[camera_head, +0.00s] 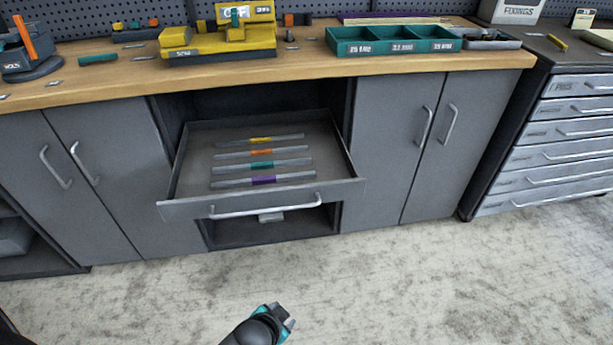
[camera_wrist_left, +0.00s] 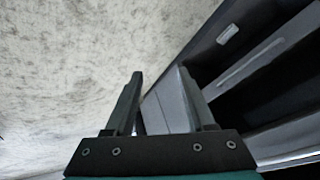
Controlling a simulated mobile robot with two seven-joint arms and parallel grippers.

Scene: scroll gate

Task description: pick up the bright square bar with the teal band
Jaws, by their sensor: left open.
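The bar with the teal band (camera_head: 262,164) lies in the open drawer (camera_head: 262,203). It is a light metal bar set crosswise, third from the back in a row of similar bars. My left gripper (camera_head: 286,316) is low in the head view, over the floor in front of the drawer and well apart from the bars. In the left wrist view its two fingers (camera_wrist_left: 160,100) stand apart with nothing between them. The bars cannot be made out in that view. My right gripper is not in view.
Bars with yellow (camera_head: 260,140), orange (camera_head: 262,153) and purple (camera_head: 263,181) bands lie beside the teal one, with gaps between. The drawer has raised side walls and a front handle (camera_head: 265,207). The workbench top (camera_head: 300,67) overhangs the drawer's back. The floor in front is clear.

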